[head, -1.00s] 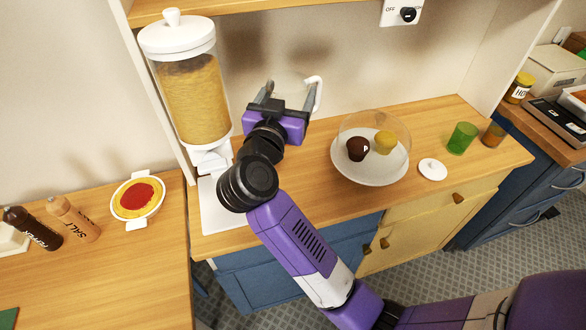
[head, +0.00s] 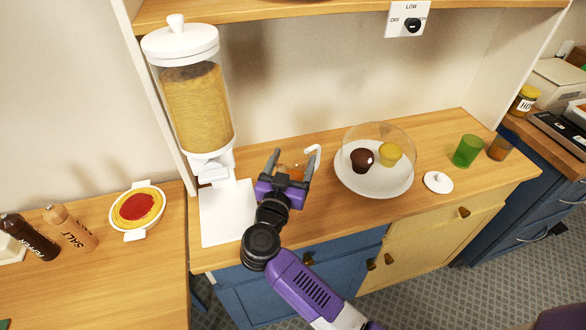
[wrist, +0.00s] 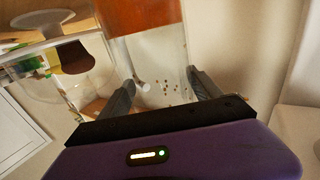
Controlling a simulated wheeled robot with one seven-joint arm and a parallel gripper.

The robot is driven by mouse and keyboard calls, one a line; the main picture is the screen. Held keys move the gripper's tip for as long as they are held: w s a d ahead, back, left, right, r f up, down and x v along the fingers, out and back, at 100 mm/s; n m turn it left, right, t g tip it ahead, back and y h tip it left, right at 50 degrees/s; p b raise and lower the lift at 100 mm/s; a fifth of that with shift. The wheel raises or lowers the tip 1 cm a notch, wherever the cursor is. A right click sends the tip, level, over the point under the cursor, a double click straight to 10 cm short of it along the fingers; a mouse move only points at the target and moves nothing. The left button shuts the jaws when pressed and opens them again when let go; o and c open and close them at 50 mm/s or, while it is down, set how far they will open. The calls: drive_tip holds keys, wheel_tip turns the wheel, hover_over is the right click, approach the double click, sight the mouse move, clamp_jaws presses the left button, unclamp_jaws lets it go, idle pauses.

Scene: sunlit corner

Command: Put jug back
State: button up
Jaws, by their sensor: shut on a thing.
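The jug (head: 292,172) is a clear vessel with a white handle at its right, orange-brown inside. It is mostly hidden behind my gripper (head: 293,160) in the head view. My gripper is shut on it, with a finger on either side. In the wrist view the clear wall of the jug (wrist: 150,50), with an orange-red band and small brown specks, shows between and beyond my gripper's fingers (wrist: 160,78). I cannot tell whether the jug touches the counter. A small white lid (head: 438,183) lies on the counter at the right.
A cereal dispenser (head: 195,110) with a white base stands left of my gripper. A domed plate (head: 375,187) with two muffins is close at the right. Green (head: 467,151) and brown (head: 498,148) glasses stand farther right. A shelf (head: 330,10) runs above. Bare counter lies behind my gripper.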

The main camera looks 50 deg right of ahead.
drive_tip(key=shift+f, duration=1.25)
drive_tip(key=shift+f, duration=0.1)
drive_tip(key=o, duration=2.1)
drive_tip(key=shift+f, duration=0.15)
